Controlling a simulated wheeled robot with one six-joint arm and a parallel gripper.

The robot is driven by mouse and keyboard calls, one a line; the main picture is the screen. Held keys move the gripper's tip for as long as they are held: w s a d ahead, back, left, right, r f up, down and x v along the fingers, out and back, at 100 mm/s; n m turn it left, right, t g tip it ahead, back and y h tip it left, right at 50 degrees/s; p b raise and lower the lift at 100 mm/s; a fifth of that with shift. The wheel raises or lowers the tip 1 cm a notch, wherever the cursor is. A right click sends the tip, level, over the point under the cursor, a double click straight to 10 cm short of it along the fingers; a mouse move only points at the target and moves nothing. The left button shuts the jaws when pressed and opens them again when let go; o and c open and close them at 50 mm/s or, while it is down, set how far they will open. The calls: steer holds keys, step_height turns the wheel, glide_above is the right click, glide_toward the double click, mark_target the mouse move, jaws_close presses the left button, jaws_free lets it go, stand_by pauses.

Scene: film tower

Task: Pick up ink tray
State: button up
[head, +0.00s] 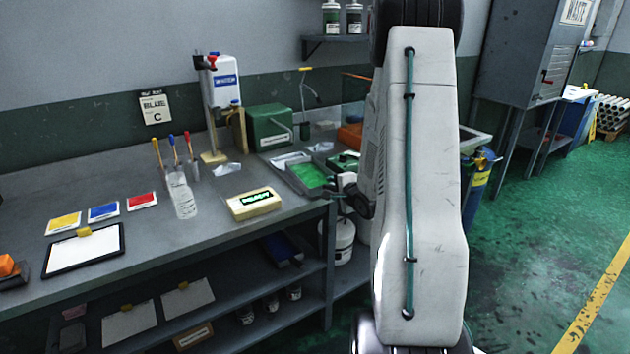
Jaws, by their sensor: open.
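A shallow dark tray with bright green inside, which looks like the ink tray (291,180), lies on the grey bench near its right front end. My gripper (335,187) shows small and partly at the left edge of my arm, close to the right side of this tray. It is open, with nothing seen between its fingers. My large pale arm link hides part of the wrist and the bench end behind it. I cannot tell whether the gripper touches the tray.
A cream block with a green display (254,204) stands left of the tray. A green box (270,127) and a white water container (222,85) stand behind. Green floor is open at right.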

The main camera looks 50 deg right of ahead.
jaws_close()
stand_by(1.3)
